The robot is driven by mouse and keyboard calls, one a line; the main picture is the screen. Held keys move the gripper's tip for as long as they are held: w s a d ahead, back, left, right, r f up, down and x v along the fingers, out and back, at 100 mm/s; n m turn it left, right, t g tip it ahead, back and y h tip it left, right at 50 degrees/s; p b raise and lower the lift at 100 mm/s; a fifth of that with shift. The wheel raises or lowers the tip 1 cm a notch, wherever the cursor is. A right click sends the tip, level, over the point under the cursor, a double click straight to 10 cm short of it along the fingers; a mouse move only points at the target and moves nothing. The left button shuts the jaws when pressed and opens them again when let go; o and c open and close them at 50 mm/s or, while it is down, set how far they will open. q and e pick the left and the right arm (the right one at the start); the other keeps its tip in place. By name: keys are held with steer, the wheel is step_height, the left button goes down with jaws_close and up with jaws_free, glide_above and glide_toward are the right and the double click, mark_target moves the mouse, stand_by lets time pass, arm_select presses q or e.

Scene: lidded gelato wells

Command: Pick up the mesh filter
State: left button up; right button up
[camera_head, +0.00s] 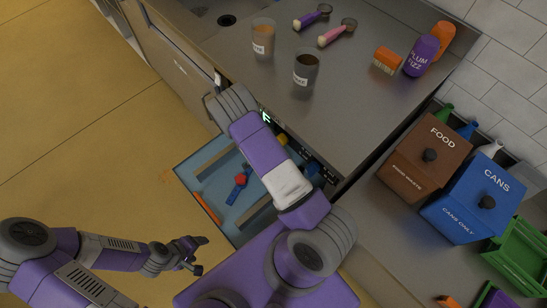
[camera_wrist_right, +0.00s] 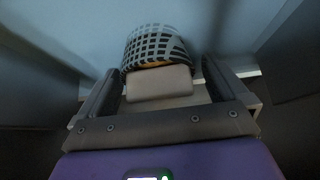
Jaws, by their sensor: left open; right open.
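The mesh filter (camera_wrist_right: 158,46), a dark curved piece with a grid pattern, shows in the right wrist view against a pale blue surface. My right gripper (camera_wrist_right: 160,74) is open, with one finger on each side of a light grey block (camera_wrist_right: 160,83) just in front of the mesh. I cannot tell whether the block is part of the filter, or whether the fingers touch it. In the head view my right arm hides this gripper and the filter. My left gripper (camera_head: 189,254) is open and empty at the lower left, away from the drawer.
An open pale blue drawer (camera_head: 188,172) holds a blue and red item (camera_head: 239,181) and dividers. The steel counter (camera_head: 345,118) above carries two cups (camera_head: 306,68), brushes, an orange block (camera_head: 386,60) and a purple can (camera_head: 421,55). Brown and blue bins (camera_head: 430,155) stand right.

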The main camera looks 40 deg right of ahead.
steer(key=shift+r, duration=0.1)
steer(key=c, duration=0.9)
steer(key=shift+r, duration=0.1)
steer(key=shift+r, duration=0.3)
step_height(320, 180, up, 11)
steer(key=p, duration=0.6)
steer(key=a+p, duration=0.1)
steer(key=a, duration=0.5)
steer(key=s+a+p, duration=0.1)
steer(key=a, duration=0.5)
steer(key=a+p, duration=0.1)
steer(key=a, duration=0.5)
steer(key=shift+s, duration=0.3)
steer(key=shift+c, duration=0.2)
